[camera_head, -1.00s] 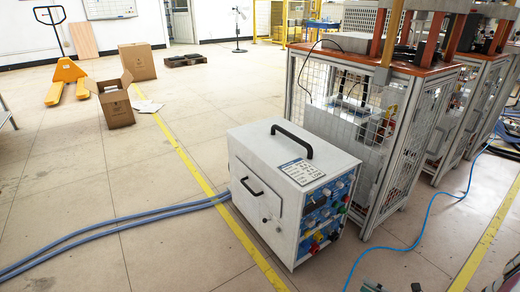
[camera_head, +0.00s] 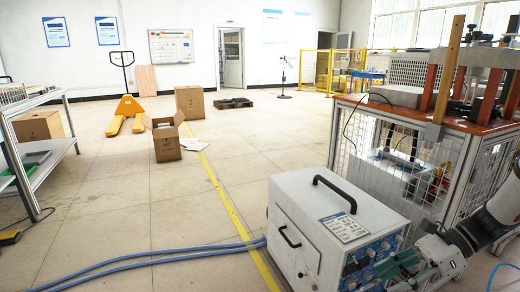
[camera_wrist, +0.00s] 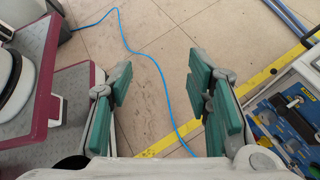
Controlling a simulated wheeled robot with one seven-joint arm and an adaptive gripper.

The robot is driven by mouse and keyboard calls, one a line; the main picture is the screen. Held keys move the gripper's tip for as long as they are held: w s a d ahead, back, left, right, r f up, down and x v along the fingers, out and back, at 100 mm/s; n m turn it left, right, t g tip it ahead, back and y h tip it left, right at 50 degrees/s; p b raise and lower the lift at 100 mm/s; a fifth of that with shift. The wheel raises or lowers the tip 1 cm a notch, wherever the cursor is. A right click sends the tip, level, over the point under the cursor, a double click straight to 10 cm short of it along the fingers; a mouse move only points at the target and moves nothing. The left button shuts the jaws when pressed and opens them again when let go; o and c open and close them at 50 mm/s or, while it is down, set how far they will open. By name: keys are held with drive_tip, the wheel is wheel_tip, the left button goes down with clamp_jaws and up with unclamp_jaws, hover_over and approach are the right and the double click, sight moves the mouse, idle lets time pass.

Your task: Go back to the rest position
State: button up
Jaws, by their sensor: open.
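My gripper (camera_wrist: 165,95) is open, with green finger pads and nothing between them. In the wrist view it hangs over bare floor, a blue cable and yellow tape. In the head view my gripper (camera_head: 402,268) is at the lower right, in front of the panel side of the induction heater (camera_head: 325,215). The heater is a white box with black handles and a label on top. Its blue panel with knobs and sockets shows at the right edge of the wrist view (camera_wrist: 290,118). I cannot tell the exact gap between gripper and heater.
A mesh-sided workstation (camera_head: 455,150) with an orange top stands close behind the heater. Blue hoses (camera_head: 150,258) run left along the floor. A metal shelf (camera_head: 40,150) is at the left. Cardboard boxes (camera_head: 166,143) and a yellow pallet truck (camera_head: 126,108) stand farther back. The middle floor is clear.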

drive_tip(key=s+a+r+n+g+h, duration=0.3)
drive_tip(key=s+a+r+n+h, duration=0.2)
drive_tip(key=s+a+r+n, duration=0.55)
drive_tip(key=s+a+r+n+t+h, duration=0.1)
drive_tip(key=s+r+n+t+h, duration=0.15)
drive_tip(key=s+n, duration=0.35)
drive_tip(key=s+a+r+n+t+h, duration=0.15)
drive_tip(key=s+n+h, duration=0.3)
drive_tip(key=s, duration=0.45)
wheel_tip(320, 180, up, 40)
drive_tip(key=t+p, duration=0.2)
drive_tip(key=p, duration=3.6)
drive_tip(key=shift+w+r+n+t+y+p, duration=0.15)
drive_tip(key=shift+w+n+t+y+p, duration=0.15)
drive_tip(key=shift+t+y+p, duration=0.1)
drive_tip(key=shift+d, duration=0.15)
